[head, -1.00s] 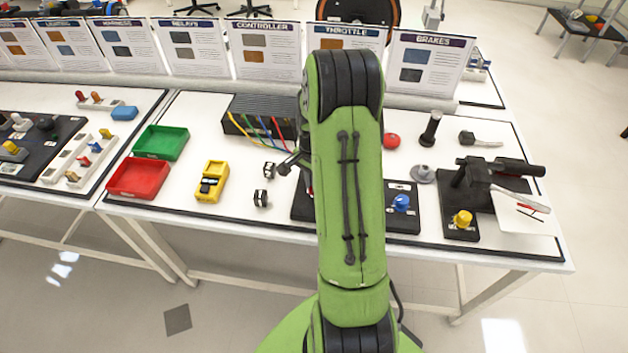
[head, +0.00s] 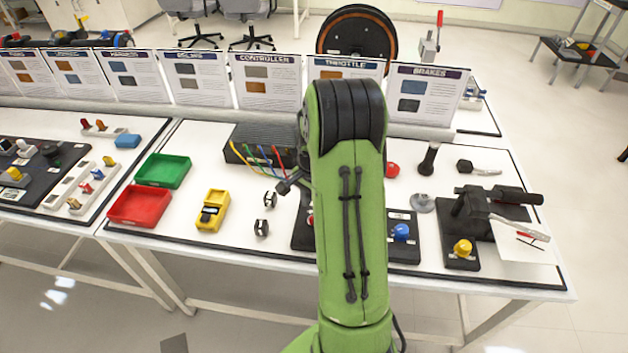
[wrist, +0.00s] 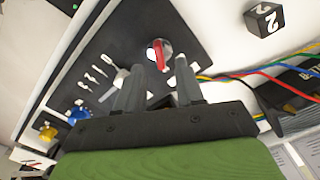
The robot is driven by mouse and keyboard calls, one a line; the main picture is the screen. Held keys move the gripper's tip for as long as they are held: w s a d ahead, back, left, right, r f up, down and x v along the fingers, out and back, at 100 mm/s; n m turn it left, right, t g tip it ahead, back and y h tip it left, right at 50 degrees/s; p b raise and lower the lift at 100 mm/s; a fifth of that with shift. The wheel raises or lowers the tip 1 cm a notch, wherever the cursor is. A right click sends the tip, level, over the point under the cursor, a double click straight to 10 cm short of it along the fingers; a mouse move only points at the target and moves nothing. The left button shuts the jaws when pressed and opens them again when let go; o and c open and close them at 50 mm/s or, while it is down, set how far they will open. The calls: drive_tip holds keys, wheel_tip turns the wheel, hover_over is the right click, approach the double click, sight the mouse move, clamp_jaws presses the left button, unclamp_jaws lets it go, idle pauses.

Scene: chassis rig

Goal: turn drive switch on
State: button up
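A red-handled rotary switch (wrist: 161,55) with a pale round base sits on a black panel (wrist: 205,45) in the wrist view. My gripper (wrist: 158,70) is open, its two dark fingers spread apart, with the red handle showing between and just beyond the fingertips. I cannot tell whether a finger touches it. In the head view my green arm hides most of this panel; a small red part (head: 310,219) shows at the arm's left edge. A blue knob (head: 401,231) on the panel also shows in the wrist view (wrist: 78,112).
A yellow knob (head: 463,248) and a lever assembly stand at right. Colored wires (head: 265,158) run from a black finned box (head: 240,150) near the arm. Two small dark cubes, a yellow meter (head: 212,210), a red tray (head: 140,219) and a green tray (head: 163,185) lie left.

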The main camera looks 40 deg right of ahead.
wheel_tip(320, 180, up, 12)
drive_tip(key=p, duration=0.2)
drive_tip(key=shift+p, duration=0.35)
